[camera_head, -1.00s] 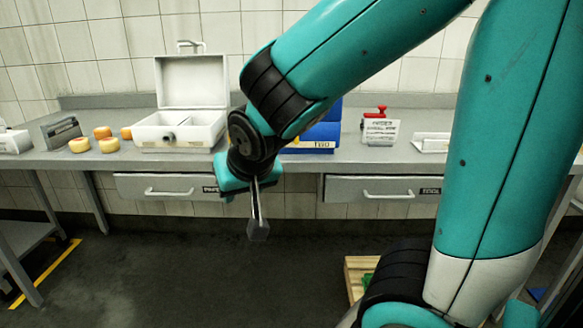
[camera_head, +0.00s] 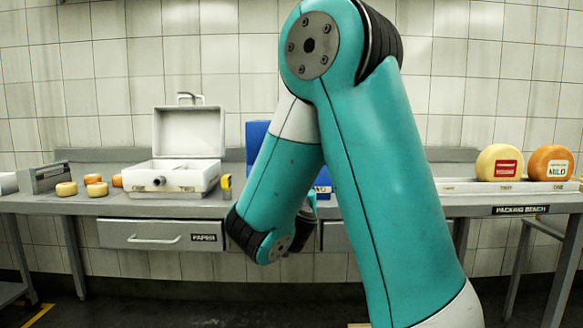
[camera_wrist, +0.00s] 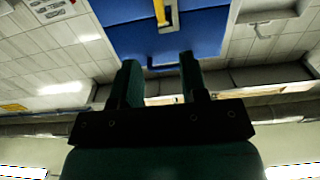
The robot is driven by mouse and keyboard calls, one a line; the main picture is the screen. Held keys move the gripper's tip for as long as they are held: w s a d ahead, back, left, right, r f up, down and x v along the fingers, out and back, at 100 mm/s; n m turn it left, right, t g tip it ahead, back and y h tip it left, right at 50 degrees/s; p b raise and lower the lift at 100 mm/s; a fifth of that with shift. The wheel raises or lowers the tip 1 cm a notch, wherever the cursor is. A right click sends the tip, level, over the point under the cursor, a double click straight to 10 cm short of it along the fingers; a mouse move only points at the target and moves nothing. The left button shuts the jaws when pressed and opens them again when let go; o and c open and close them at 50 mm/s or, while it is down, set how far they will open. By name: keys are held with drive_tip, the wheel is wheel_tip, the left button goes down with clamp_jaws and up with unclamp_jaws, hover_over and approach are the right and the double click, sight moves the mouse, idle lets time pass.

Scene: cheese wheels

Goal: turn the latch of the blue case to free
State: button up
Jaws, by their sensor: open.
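The blue case (camera_head: 257,134) stands on the bench behind my arm, which hides most of it in the head view. In the wrist view the case (camera_wrist: 125,35) fills the top middle. A yellow upright part (camera_wrist: 173,14), which looks like its latch, shows at the top edge with a dark piece beside it; its exact angle is hard to tell. My gripper (camera_wrist: 161,75) is open and empty, its two dark green fingers pointing toward the case and below the latch in the picture. In the head view my arm hides the fingers.
An open white case (camera_head: 190,180) stands left of the blue case, with a small yellow item (camera_head: 226,183) between them. Small cheeses (camera_head: 96,187) lie farther left. Two large cheese wheels (camera_head: 499,162) stand at the right. A drawer (camera_head: 150,236) is under the bench edge.

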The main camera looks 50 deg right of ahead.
drive_tip(key=shift+p+x, duration=3.7)
drive_tip(key=shift+x, duration=3.4)
drive_tip(key=shift+a, duration=0.1)
clamp_jaws()
